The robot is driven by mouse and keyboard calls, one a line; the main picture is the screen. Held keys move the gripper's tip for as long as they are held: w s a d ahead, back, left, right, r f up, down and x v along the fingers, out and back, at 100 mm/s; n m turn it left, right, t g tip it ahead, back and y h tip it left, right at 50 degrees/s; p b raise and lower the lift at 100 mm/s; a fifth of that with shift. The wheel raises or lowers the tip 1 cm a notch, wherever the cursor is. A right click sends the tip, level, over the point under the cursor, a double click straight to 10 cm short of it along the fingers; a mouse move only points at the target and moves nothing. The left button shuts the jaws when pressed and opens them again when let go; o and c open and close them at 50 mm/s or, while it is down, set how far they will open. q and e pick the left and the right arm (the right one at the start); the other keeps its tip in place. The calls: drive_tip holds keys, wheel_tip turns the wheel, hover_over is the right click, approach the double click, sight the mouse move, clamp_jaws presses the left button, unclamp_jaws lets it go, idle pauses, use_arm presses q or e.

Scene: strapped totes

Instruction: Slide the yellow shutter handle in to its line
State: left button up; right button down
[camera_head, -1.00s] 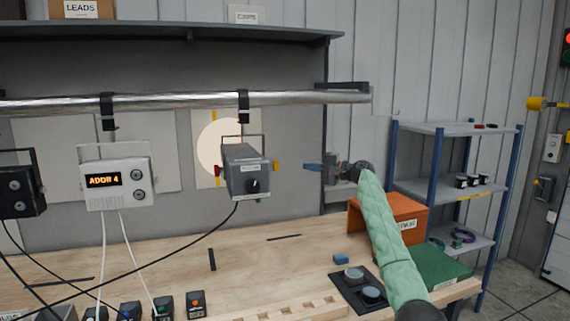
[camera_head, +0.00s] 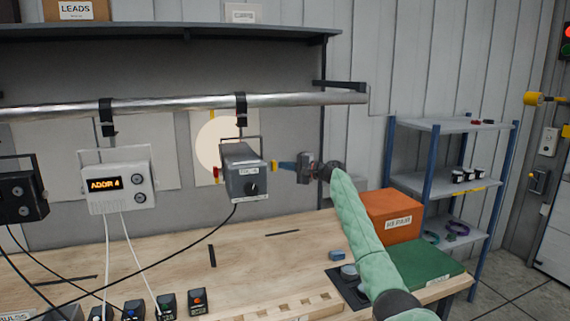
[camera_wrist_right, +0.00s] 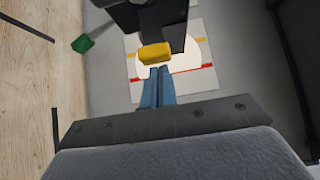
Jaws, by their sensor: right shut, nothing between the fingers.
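The grey spot lamp (camera_head: 245,177) hangs from the metal pipe. Its yellow shutter handle (camera_head: 273,166) sticks out on the right side; it also shows in the right wrist view (camera_wrist_right: 155,53). My right gripper (camera_head: 281,166) is shut and empty, its blue fingertips pointing at the handle's outer end. In the right wrist view the fingertips (camera_wrist_right: 158,70) are right at the handle's edge; whether they touch I cannot tell. A red handle (camera_head: 215,173) is on the lamp's left. Behind, a white panel with a lit disc (camera_wrist_right: 186,52) carries yellow and red lines. My left gripper is out of view.
The pipe (camera_head: 180,107) runs above the lamp. A white box reading ADDR 4 (camera_head: 117,187) hangs to the left. Cables cross the wooden bench (camera_head: 180,252). An orange REPAIR bin (camera_head: 392,215) and a shelf rack (camera_head: 450,190) stand to the right.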

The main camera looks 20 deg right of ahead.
sight(274, 166)
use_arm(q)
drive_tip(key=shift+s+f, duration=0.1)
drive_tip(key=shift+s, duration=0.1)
use_arm(e)
drive_tip(key=shift+a, duration=0.15)
drive_tip(key=a+b, duration=0.1)
drive_tip(key=a, duration=0.2)
drive_tip(key=shift+a, duration=0.4)
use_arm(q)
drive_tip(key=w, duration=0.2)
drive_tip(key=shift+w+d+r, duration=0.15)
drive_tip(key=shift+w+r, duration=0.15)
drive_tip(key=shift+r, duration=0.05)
use_arm(e)
drive_tip(key=shift+s+d, duration=0.1)
